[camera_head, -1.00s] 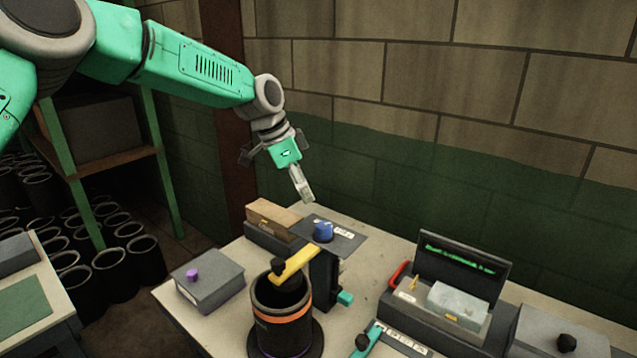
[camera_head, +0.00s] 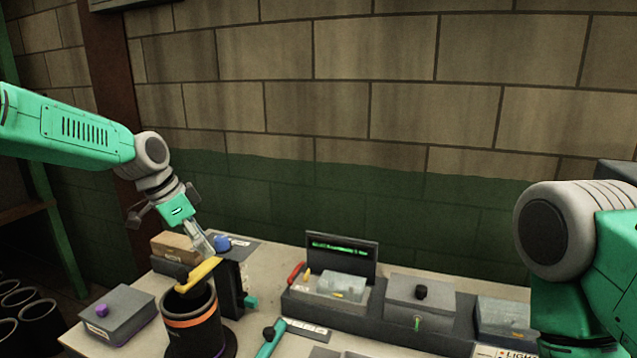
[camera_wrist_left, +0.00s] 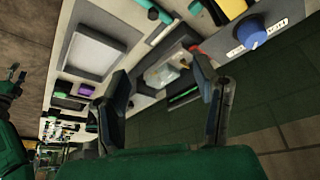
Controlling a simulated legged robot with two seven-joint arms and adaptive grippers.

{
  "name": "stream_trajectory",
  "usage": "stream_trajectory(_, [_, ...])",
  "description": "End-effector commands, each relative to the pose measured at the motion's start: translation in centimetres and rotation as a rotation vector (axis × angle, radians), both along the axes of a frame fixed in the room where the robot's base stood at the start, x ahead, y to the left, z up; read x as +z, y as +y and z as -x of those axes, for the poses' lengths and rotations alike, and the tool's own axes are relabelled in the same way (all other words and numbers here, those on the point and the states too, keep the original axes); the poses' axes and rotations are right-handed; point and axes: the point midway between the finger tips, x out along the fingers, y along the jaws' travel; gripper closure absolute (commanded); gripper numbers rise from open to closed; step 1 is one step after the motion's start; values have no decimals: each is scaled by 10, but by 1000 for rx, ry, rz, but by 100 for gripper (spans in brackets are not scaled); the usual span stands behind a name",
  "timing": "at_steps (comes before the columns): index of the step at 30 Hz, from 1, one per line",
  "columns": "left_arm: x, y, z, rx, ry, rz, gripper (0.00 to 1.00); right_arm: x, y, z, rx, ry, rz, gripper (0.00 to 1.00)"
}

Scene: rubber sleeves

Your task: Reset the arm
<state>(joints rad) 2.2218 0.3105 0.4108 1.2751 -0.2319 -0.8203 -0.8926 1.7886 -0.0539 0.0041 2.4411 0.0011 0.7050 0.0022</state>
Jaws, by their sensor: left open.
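My left arm (camera_head: 85,135) is green with grey joints and comes in from the left in the head view. Its gripper (camera_head: 203,242) hangs above the back left of the table, close to a blue knob (camera_head: 222,242) and a yellow lever (camera_head: 203,271); whether it touches either I cannot tell. In the left wrist view its two fingers (camera_wrist_left: 165,85) are spread with nothing between them, and the blue knob (camera_wrist_left: 251,32) shows at the upper right. My right arm (camera_head: 590,260) shows at the right edge; its gripper is out of view.
A black cylinder with an orange band (camera_head: 190,322) stands below the lever. A grey box with a purple knob (camera_head: 117,314) is left of it. A brick wall closes the rear.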

Motion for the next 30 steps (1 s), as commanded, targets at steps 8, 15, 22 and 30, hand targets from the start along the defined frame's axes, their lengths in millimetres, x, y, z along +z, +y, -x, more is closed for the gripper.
stream_trajectory(8, [-62, -16, 16, 54, 39, -1, 45, -14, 1, -1, 2, -2, -1, 57])
stream_trajectory(15, [-136, -36, 49, 133, 86, -9, 45, -31, 1, -1, 1, -2, -1, 57])
stream_trajectory(22, [-262, -42, 120, 290, 172, -17, 45, -62, 1, 0, 0, -1, 0, 57])
stream_trajectory(30, [-410, -16, 268, 578, 277, -67, 45, -110, 2, 0, 1, -1, 0, 57])
